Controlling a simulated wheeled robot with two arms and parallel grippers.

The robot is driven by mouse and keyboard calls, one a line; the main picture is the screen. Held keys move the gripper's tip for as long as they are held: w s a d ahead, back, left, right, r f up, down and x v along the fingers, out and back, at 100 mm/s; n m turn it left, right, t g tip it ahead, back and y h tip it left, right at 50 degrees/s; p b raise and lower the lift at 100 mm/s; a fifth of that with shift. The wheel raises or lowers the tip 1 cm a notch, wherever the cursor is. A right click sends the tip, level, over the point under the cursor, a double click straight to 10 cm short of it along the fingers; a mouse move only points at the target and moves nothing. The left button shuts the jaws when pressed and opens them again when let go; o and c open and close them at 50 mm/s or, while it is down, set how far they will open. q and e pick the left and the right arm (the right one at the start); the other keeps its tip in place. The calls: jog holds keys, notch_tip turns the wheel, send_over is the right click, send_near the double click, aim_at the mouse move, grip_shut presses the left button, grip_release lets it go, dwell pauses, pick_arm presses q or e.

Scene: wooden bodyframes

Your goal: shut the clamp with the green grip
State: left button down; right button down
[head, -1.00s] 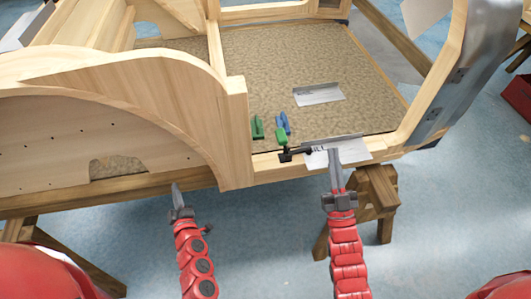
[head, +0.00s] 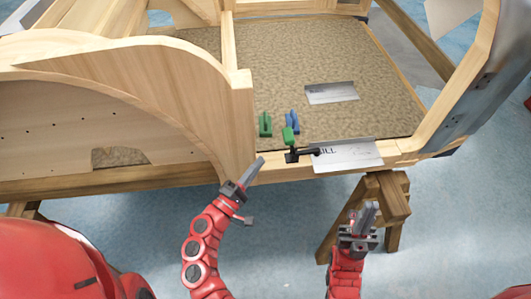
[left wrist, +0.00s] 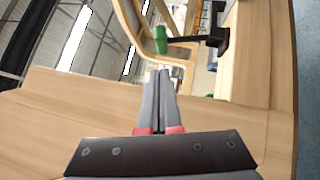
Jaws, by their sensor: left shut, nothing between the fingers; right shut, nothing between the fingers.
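The clamp with the green grip (head: 289,136) sits on the wooden sill. Its black body (head: 309,152) reaches right, to the edge of a metal plate. In the left wrist view the green grip (left wrist: 160,40) sticks out left from the black body (left wrist: 216,38), beyond my fingertips. I cannot tell how far the clamp is closed. My left gripper (head: 260,162) is shut and empty, just left of and below the clamp, apart from it; its fingers show in the left wrist view (left wrist: 158,74). My right gripper (head: 368,210) is shut and empty, below the sill in front of the trestle.
The metal plate (head: 348,155) lies on the sill beside the clamp. Another plate (head: 331,92) lies on the textured floor panel (head: 385,110). A second green object (head: 265,124) and a blue one (head: 293,121) are behind the clamp. A wooden post (head: 241,130) rises left of it.

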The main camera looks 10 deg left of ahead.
pick_arm(q)
jog(key=p+x, duration=0.2)
jog(key=x, duration=0.6)
jog(key=shift+w, duration=0.2)
jog(key=shift+d, duration=0.1)
jog(key=shift+w+d+r+m+g+p, duration=0.15)
jog(key=shift+d+r+m+g+p, duration=0.3)
jog(key=shift+d+p, duration=0.2)
